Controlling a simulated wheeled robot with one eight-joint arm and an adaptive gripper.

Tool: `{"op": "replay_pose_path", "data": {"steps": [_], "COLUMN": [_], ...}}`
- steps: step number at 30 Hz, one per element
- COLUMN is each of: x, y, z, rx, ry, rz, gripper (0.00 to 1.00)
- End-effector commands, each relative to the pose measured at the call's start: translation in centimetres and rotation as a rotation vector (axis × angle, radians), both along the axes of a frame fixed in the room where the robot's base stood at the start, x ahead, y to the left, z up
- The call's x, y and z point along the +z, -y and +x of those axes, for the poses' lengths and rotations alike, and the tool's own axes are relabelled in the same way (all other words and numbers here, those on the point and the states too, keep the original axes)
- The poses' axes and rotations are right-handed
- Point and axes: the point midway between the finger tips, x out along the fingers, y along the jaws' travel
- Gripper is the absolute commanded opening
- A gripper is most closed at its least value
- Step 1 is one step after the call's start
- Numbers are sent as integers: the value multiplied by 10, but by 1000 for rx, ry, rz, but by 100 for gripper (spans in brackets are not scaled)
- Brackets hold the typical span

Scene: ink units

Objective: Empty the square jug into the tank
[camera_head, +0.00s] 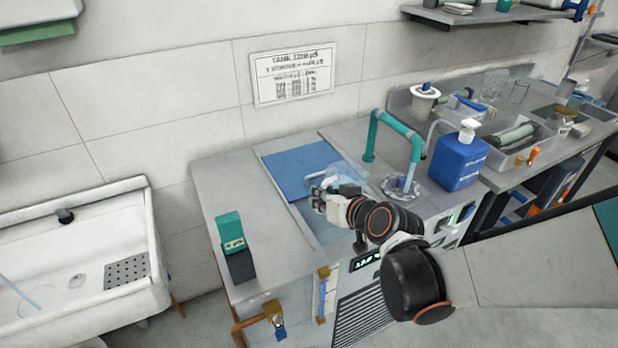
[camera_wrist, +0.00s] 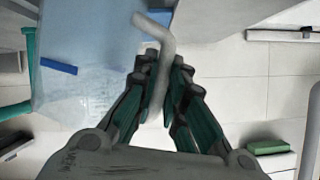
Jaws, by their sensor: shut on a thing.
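A clear, bluish jug (camera_head: 347,172) is at my gripper (camera_head: 322,197) in the head view, above the tank (camera_head: 322,232) set in the grey bench unit. The jug's large pale-blue wall (camera_wrist: 95,85) fills the left of the wrist view. My gripper (camera_wrist: 163,82) is shut on its grey bent handle (camera_wrist: 160,55). A flat blue panel (camera_head: 298,168) covers the back-left part of the tank opening. My gripper and arm hide part of the jug and the opening. I cannot tell how far the jug tilts or how much liquid it holds.
A green-topped dark block (camera_head: 232,245) stands on the left bench top. A white sink (camera_head: 75,250) is at far left.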

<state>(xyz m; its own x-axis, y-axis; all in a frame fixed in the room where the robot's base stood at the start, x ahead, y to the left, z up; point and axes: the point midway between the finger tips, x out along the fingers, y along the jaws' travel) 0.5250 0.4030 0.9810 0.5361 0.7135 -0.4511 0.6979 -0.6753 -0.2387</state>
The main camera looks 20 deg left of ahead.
Motion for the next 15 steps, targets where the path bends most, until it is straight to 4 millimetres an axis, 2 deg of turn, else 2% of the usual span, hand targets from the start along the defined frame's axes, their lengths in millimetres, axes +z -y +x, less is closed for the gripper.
{"op": "replay_pose_path", "data": {"steps": [1,15], "x": [9,25], "y": [-31,-32], "z": [-46,-47], "rx": [82,82], "ry": [-14,-182], "rz": [6,72], "gripper": [0,0]}}
